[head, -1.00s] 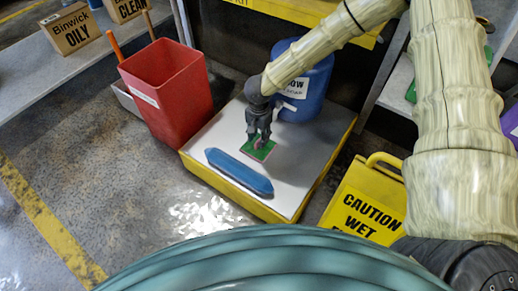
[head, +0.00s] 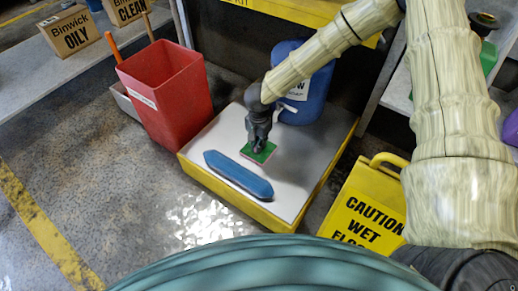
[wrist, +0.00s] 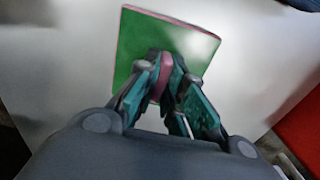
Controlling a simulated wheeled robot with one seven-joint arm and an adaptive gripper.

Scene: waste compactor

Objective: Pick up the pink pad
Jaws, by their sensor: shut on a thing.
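The pad (head: 263,154) has a green top face with a thin pink edge and is at the top of the white platform (head: 300,175). In the wrist view the pad (wrist: 190,40) shows a pink raised piece (wrist: 163,75) in its middle. My gripper (head: 257,147) comes down on the pad from above. In the wrist view my gripper's fingers (wrist: 161,70) are closed on the pink piece, hiding part of it. I cannot tell whether the pad touches the platform or is slightly above it.
A blue long block (head: 238,176) lies in front of the pad. A red bin (head: 170,95) stands to the left, and a blue container (head: 310,95) stands behind. A yellow caution sign (head: 365,210) is at the right. Platform space right of the pad is clear.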

